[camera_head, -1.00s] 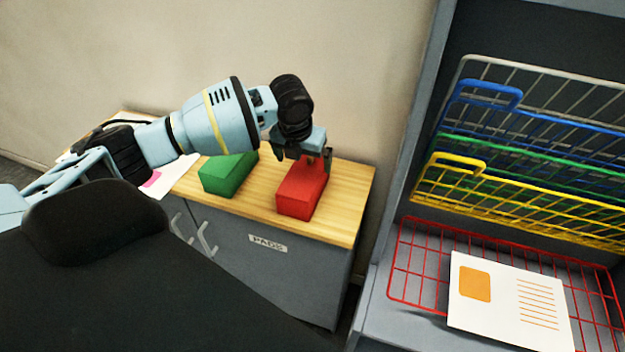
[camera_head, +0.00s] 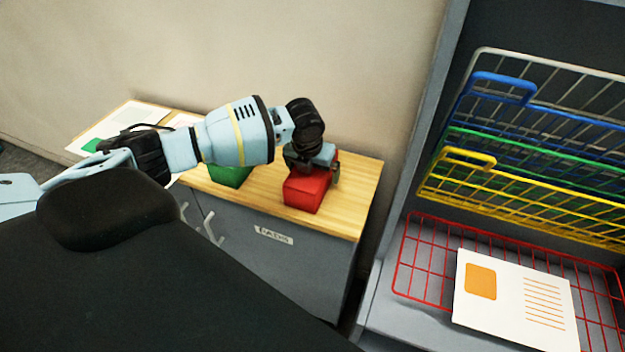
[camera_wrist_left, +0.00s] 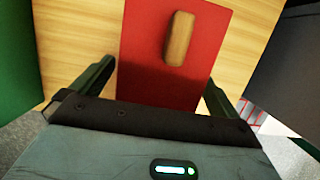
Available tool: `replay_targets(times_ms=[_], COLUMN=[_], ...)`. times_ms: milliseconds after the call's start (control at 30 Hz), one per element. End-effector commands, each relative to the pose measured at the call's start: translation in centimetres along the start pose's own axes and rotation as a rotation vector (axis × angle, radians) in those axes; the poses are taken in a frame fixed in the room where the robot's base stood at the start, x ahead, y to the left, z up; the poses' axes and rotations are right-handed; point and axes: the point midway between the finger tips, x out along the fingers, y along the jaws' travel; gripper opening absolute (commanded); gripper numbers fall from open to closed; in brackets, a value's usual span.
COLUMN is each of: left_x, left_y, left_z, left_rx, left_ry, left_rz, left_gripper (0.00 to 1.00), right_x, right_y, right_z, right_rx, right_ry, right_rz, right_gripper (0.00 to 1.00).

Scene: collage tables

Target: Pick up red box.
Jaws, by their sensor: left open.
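The red box (camera_head: 306,190) sits on the wooden top of a grey cabinet (camera_head: 352,202). In the left wrist view the red box (camera_wrist_left: 142,60) shows from above, with a wooden handle-like block (camera_wrist_left: 179,38) on its top. My left gripper (camera_head: 312,172) is over the box in the head view and hides part of it. In the left wrist view its open fingers (camera_wrist_left: 158,88) stand one on each side of the box, with the box between them. I cannot tell whether they touch it. My right gripper is not in view.
A green box (camera_head: 230,175) stands left of the red box, partly behind my arm. Papers (camera_head: 120,125) lie farther left. At right, a grey shelf unit holds blue, green and yellow wire baskets (camera_head: 470,190) and a red one (camera_head: 418,265) with a white card (camera_head: 515,300).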

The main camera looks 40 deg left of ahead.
Motion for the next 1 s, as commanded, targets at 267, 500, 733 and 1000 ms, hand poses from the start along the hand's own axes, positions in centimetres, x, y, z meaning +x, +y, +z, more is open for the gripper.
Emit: replay_targets(times_ms=[267,500,733,1000], left_x=[0.04,0.02,-0.02,-0.85], left_y=[0.00,0.00,0.00,-0.01], left_z=[0.04,0.04,0.08,0.36], left_rx=[0.000,0.000,-0.001,-0.001], left_ry=[-0.001,-0.001,-0.002,-0.004], left_rz=[0.000,0.000,-0.001,-0.002], left_gripper=[0.95,0.63,0.53,0.53], right_x=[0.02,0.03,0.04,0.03], right_y=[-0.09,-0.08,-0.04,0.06], right_z=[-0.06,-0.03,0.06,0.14], right_rx=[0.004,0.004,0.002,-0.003], right_ry=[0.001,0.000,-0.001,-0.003], right_rz=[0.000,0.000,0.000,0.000], right_gripper=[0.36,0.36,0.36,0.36])
